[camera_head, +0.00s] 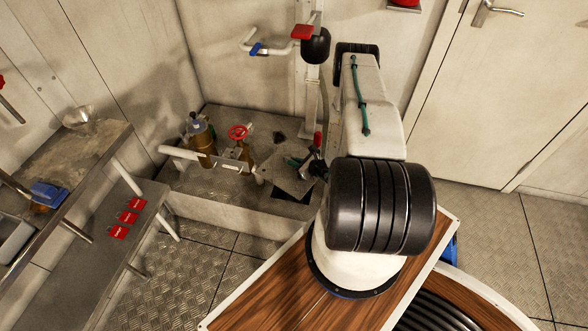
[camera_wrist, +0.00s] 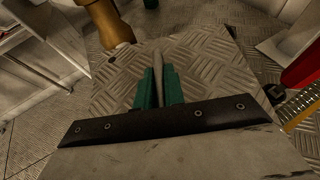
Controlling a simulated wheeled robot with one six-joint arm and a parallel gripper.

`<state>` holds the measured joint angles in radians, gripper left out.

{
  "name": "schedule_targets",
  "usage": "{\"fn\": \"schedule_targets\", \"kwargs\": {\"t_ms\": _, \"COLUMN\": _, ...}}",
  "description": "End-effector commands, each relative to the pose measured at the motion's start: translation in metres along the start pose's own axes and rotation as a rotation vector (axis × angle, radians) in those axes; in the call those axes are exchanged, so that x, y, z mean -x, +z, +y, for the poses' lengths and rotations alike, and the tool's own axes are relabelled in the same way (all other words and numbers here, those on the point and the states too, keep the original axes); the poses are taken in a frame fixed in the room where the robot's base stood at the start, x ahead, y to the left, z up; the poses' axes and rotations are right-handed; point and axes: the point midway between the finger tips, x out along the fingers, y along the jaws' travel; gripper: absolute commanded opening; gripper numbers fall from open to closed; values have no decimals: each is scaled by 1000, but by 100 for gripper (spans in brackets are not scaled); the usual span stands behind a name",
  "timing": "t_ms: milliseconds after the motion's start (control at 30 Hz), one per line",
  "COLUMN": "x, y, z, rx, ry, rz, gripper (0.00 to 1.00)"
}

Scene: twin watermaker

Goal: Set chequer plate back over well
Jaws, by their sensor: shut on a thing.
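The chequer plate (camera_head: 284,172) is a grey patterned metal sheet on or just above the raised floor in the corner. It also fills the middle of the wrist view (camera_wrist: 205,72). My gripper (camera_head: 302,162) has green fingers, which in the wrist view (camera_wrist: 159,82) are shut on a grey upright piece at the plate, seemingly its handle. The dark opening of the well (camera_head: 291,196) shows along the plate's near edge, so the plate leaves part of it uncovered. My arm hides the plate's right side. I cannot tell whether the plate touches the floor.
A brass valve (camera_head: 203,142) and a red handwheel (camera_head: 238,131) stand left of the plate. A red-handled lever (camera_head: 317,140) is close by my gripper. A bench (camera_head: 100,240) with red cards (camera_head: 129,216) is at left. Floor is clear between bench and wooden top (camera_head: 290,290).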

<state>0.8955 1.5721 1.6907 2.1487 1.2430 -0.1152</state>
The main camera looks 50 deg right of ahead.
Motion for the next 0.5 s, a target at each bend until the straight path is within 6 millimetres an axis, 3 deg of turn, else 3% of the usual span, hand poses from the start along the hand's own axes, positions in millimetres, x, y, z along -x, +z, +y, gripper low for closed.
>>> {"fn": "schedule_targets", "kwargs": {"t_ms": 200, "x": -11, "y": -27, "z": 1, "rx": 0, "ry": 1, "rz": -1, "gripper": 0}}
{"fn": "schedule_targets", "kwargs": {"t_ms": 500, "x": -14, "y": -33, "z": 0, "rx": 1, "ry": 1, "rz": -2, "gripper": 0}}
